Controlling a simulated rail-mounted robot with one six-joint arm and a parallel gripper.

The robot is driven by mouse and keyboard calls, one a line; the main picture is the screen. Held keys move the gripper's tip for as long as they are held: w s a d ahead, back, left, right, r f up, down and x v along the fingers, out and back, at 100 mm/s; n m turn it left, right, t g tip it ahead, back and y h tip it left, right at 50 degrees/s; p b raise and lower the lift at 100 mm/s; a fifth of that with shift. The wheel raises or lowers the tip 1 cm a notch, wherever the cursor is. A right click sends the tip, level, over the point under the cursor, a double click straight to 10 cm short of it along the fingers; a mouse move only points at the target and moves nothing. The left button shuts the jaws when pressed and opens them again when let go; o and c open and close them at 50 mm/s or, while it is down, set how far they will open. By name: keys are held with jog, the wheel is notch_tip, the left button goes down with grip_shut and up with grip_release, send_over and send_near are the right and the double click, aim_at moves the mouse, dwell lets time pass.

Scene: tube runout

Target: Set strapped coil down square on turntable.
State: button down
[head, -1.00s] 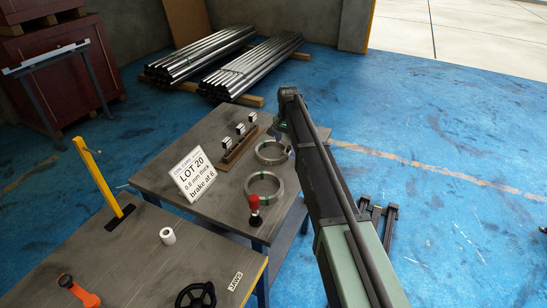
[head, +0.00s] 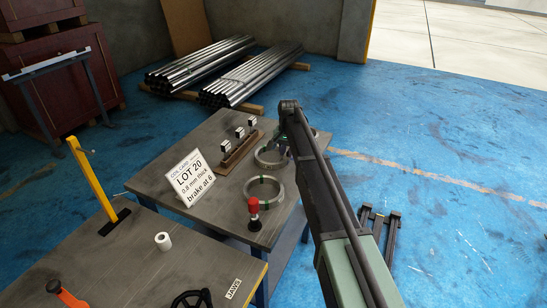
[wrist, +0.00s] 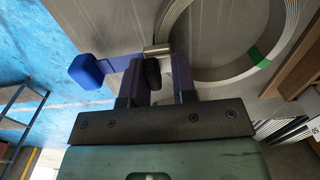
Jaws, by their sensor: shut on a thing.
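A ring-shaped coil of bright tube (head: 258,162) shows over the far part of the grey table, partly behind my arm. In the wrist view the coil (wrist: 281,42) fills the upper right and has a green strap. My gripper (wrist: 153,85), with blue finger parts, is at the coil's left edge, shut on it beside a short silver cylinder; a dark piece shows between the fingers. A second coil (head: 248,190) with a green strap lies nearer on the table. I cannot make out a separate turntable, or whether the held coil touches anything.
A red-knobbed post (head: 254,206) stands by the nearer coil. A brown block (head: 237,152), several small pale blocks and a white card (head: 192,180) reading LOT 20 stand to the left. A nearer bench (head: 130,265) carries a yellow upright (head: 92,182) and a white roll (head: 163,241).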

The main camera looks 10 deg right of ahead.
jog(key=shift+r, duration=0.1)
notch_tip(320, 180, up, 20)
jog(key=p, duration=2)
